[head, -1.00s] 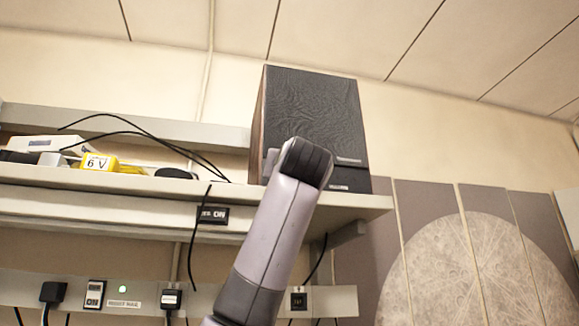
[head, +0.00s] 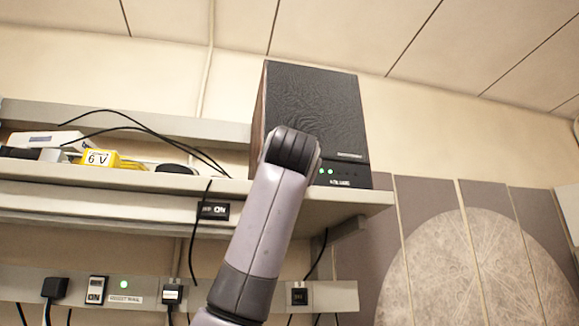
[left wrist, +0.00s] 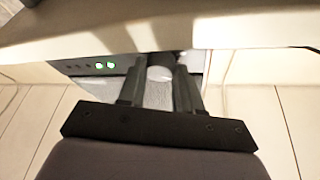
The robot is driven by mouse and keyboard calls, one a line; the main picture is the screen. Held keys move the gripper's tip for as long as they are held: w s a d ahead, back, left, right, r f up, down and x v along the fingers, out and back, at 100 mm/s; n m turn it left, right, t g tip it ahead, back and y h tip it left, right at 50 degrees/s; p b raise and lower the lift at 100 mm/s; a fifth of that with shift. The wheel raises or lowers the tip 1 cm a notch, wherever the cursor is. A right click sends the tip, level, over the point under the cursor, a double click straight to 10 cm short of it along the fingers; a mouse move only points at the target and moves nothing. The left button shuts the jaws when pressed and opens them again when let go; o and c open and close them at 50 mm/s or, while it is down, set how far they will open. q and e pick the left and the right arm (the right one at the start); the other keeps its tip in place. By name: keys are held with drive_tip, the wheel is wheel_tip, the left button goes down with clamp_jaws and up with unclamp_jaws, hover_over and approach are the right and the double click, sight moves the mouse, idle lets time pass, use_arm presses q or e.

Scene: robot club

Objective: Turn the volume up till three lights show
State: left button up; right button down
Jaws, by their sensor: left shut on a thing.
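The dark speaker (head: 318,105) stands upright on the shelf's right end. Two green lights (head: 326,171) glow low on its front; they also show in the left wrist view (left wrist: 105,66), beside small unlit dots. In the left wrist view my left gripper (left wrist: 160,66) has its two fingers on either side of a round volume knob (left wrist: 160,74) and is shut on it. In the head view my left arm hides this gripper, the knob and the speaker's lower left front. My right gripper is out of view.
The shelf edge (head: 130,180) runs below the speaker. A yellow 6 V block (head: 97,158) and black cables lie on the shelf to the left. A socket rail (head: 235,296) with plugs and switches runs lower down. A round pale disc (head: 465,265) is on the right wall.

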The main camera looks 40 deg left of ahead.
use_arm(q)
drive_tip(key=shift+s+r+m+h, duration=0.15)
drive_tip(key=shift+m+h, duration=0.85)
drive_tip(key=shift+m, duration=1.25)
drive_tip(key=shift+r+m+h, duration=0.1)
drive_tip(key=shift+m+h, duration=0.9)
drive_tip(key=shift+m, duration=1.25)
drive_tip(key=shift+a, duration=0.1)
drive_tip(key=o, duration=1)
drive_tip(key=shift+f, duration=0.1)
